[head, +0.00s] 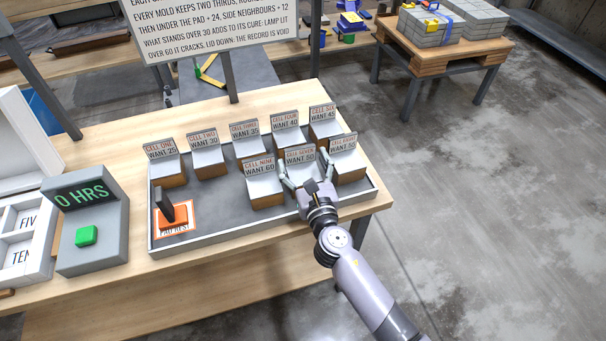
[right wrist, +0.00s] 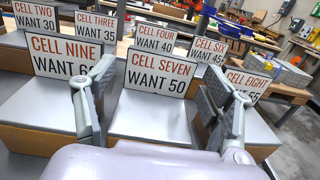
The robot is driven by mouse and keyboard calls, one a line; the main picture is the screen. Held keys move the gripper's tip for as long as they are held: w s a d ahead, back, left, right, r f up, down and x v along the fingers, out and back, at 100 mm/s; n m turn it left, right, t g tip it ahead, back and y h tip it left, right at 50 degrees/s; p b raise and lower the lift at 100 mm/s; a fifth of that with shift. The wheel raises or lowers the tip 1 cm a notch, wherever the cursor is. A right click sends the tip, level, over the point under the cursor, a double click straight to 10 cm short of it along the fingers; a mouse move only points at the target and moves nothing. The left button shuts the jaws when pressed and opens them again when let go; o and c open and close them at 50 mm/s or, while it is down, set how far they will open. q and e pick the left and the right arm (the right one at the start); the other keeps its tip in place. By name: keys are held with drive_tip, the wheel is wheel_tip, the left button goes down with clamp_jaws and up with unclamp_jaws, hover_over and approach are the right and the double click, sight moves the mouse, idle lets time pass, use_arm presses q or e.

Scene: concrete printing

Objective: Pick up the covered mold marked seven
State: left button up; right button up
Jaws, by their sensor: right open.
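The mold marked seven is a brown block with a grey cover and an upright sign reading "CELL SEVEN WANT 50" (right wrist: 158,75); in the head view its sign (head: 299,154) stands in the front row of the tray. My right gripper (head: 306,165) is open, with one finger on each side of this mold. In the right wrist view the fingers flank the grey cover (right wrist: 150,115); I cannot tell whether they touch it. My right gripper hides part of the mold's front. My left gripper is not in view.
Cell nine (head: 262,184) stands close on the left and cell eight (head: 346,161) close on the right. Several other molds stand behind. An orange pad (head: 174,217) with a dark upright piece is at the tray's left. A "0 HRS" box (head: 92,225) stands left of the tray.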

sight(300, 153)
drive_tip(key=x, duration=0.3)
drive_tip(key=shift+w+f, duration=0.2)
drive_tip(key=shift+w, duration=0.1)
drive_tip(key=shift+s, duration=0.1)
drive_tip(key=shift+c, duration=0.7)
drive_tip(key=c, duration=1.6)
drive_tip(key=shift+r, duration=0.2)
